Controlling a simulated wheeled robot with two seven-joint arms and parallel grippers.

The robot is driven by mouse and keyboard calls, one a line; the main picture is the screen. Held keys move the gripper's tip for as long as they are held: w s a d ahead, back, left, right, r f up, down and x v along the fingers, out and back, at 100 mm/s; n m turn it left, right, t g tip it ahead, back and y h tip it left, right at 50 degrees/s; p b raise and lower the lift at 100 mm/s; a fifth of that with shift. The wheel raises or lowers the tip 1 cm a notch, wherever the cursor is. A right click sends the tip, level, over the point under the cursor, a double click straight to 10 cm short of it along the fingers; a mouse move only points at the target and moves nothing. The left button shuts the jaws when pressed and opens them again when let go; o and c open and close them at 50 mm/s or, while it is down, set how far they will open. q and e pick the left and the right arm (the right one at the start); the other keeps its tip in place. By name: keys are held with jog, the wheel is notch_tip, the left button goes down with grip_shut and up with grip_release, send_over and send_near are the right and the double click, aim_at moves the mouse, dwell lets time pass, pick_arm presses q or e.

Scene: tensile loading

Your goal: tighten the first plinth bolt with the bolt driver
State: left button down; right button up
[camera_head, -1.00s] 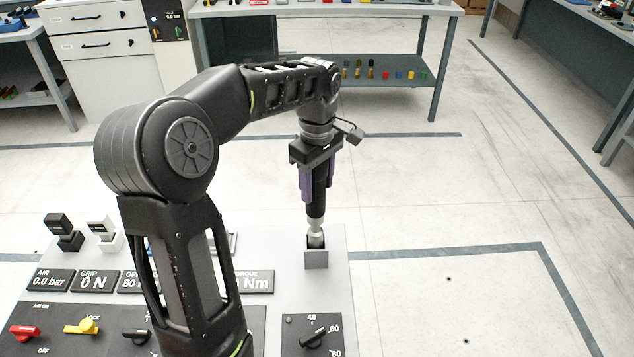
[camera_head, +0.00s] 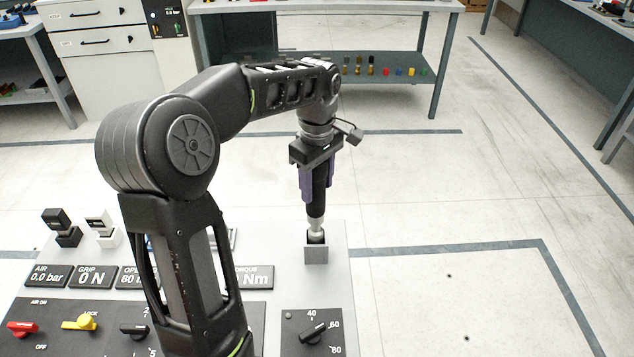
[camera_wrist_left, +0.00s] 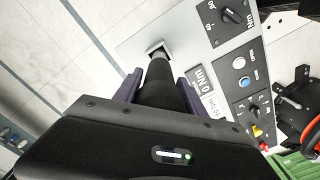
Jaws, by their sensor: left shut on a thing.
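The bolt driver (camera_head: 316,206) is a black cylinder with a silver lower end. It stands about upright, and its lower end is at the grey square holder (camera_head: 316,255) on the console; I cannot tell how deep it sits. My left gripper (camera_head: 318,188) points down and is shut on the driver's body with its purple fingers. In the left wrist view the driver (camera_wrist_left: 160,85) runs between the fingers toward the square holder (camera_wrist_left: 158,48). I cannot make out any plinth bolt. My right gripper is not in view.
The grey console carries dials, coloured levers and readouts, including a torque display (camera_wrist_left: 203,84) at 0 Nm. Black and white blocks (camera_head: 63,228) stand at its left. Open floor (camera_head: 450,200) lies to the right. A bench (camera_head: 350,62) with small parts stands behind.

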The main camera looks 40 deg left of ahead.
aim_at(317, 172)
pick_arm(q)
jog(key=shift+f+b, duration=1.65)
jog(key=shift+f, duration=0.6)
dwell(0.8)
dwell(0.4)
jog(key=c, duration=0.9)
grip_release()
jog(key=o, duration=0.3)
jog(key=shift+f, duration=0.1)
notch_tip(317, 172, up, 8)
